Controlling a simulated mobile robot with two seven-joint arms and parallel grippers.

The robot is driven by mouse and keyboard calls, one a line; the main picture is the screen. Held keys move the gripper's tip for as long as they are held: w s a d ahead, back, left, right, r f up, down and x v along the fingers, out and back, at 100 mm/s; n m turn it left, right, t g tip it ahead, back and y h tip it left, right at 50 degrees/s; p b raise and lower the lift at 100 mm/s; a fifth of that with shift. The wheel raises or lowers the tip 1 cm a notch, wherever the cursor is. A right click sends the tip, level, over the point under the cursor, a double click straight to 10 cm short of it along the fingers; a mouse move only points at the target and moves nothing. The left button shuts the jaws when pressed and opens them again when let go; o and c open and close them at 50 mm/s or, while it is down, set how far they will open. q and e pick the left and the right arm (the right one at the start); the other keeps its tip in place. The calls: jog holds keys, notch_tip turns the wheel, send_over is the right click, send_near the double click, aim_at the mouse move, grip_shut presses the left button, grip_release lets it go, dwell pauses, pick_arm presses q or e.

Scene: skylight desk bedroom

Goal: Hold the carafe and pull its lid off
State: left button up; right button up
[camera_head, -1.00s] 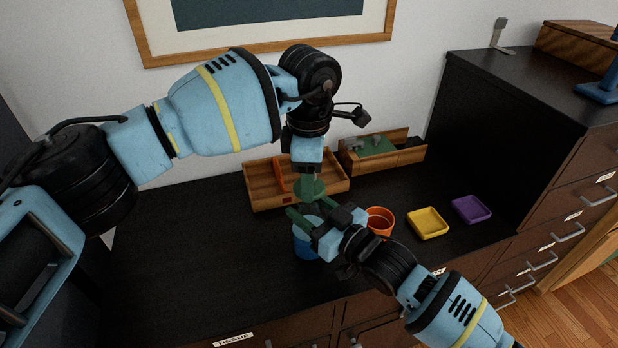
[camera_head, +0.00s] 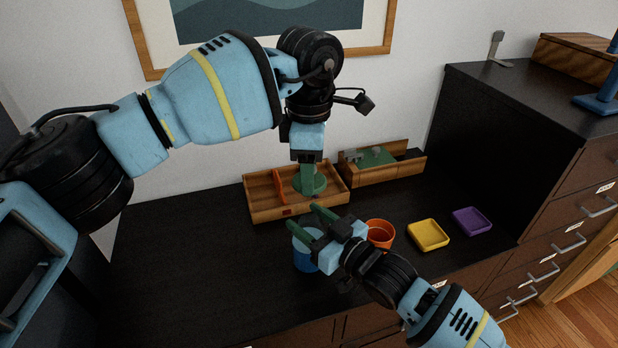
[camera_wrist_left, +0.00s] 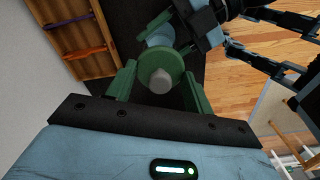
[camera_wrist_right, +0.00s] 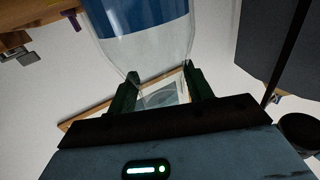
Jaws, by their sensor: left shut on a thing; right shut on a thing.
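The carafe (camera_head: 306,262) is clear with a blue lower part and stands upright near the desk's front. My right gripper (camera_head: 318,222) is shut on its upper part. The right wrist view shows the clear wall of the carafe (camera_wrist_right: 140,52) running down between the fingers. The green round lid (camera_head: 311,186) is above the carafe, with a visible gap between them. My left gripper (camera_head: 308,172) is shut on the lid from above. In the left wrist view its fingers (camera_wrist_left: 160,90) close on the lid's grey knob (camera_wrist_left: 160,81). My right gripper partly hides the carafe.
A wooden divided tray (camera_head: 262,207) and a second wooden box (camera_head: 410,163) stand by the wall. An orange cup (camera_head: 381,233), a yellow dish (camera_head: 428,235) and a purple dish (camera_head: 472,221) lie to the right. A tall dark cabinet (camera_head: 490,135) borders the right. The left desk is clear.

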jog(key=o, duration=1.5)
jog(key=shift+c, duration=0.2)
jog(key=v, duration=1.2)
